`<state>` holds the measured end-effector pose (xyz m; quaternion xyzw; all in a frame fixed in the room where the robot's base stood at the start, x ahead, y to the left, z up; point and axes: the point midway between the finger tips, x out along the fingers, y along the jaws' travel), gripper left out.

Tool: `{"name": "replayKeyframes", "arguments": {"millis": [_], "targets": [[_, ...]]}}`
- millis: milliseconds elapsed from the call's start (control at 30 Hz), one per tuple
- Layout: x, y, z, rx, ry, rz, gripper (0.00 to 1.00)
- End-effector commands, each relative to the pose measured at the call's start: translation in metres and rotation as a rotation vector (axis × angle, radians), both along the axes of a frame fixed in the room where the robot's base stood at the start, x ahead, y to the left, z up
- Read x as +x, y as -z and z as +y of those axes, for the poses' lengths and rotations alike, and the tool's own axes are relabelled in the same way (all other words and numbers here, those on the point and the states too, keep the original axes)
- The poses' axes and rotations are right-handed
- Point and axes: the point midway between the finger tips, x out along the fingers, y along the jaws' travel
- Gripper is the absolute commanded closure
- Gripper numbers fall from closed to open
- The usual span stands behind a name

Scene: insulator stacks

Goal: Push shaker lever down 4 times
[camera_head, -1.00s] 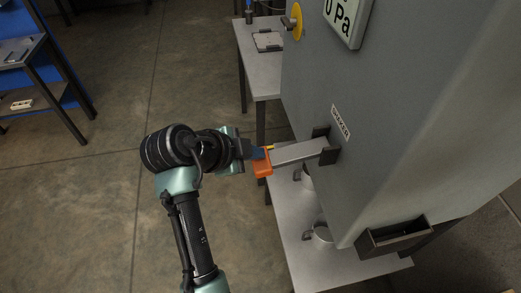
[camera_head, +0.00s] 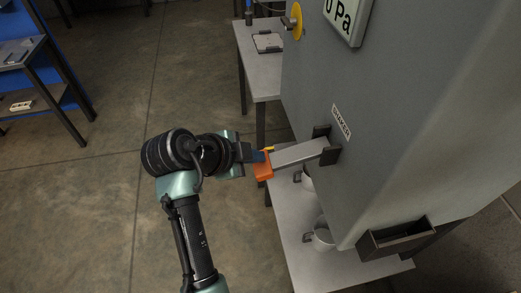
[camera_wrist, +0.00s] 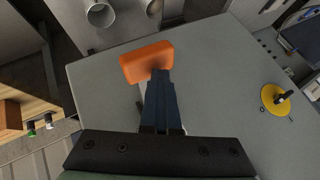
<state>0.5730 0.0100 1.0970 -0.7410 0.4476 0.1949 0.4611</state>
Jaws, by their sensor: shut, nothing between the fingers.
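The shaker lever (camera_head: 300,153) is a flat grey bar that sticks out to the left from a dark slot bracket in the machine's side. Its end carries an orange grip (camera_head: 263,167). A label (camera_head: 341,122) sits above the slot. My gripper (camera_head: 264,155) is shut and empty, with its tips at the top of the orange grip; whether they touch cannot be told. In the wrist view the orange grip (camera_wrist: 147,62) lies just beyond the shut blue-grey fingers (camera_wrist: 159,78). The grey bar is mostly hidden there.
The grey machine (camera_head: 410,120) fills the right side, with a pressure display (camera_head: 345,18), a yellow knob disc (camera_head: 295,21) and a dark bin (camera_head: 396,238). Metal cups (camera_head: 322,237) stand on the low shelf (camera_head: 300,262) below the lever. A table (camera_head: 262,75) stands behind.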

Motion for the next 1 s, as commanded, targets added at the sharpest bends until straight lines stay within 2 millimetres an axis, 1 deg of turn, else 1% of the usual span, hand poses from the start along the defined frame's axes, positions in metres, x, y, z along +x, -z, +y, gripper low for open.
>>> {"name": "replayKeyframes", "arguments": {"millis": [33, 1000], "targets": [[-0.0011, 0.0044, 0.0019, 0.002, -0.004, 0.008, 1.0], [-0.0012, 0.014, 0.0023, 0.003, -0.004, 0.009, 1.0]]}}
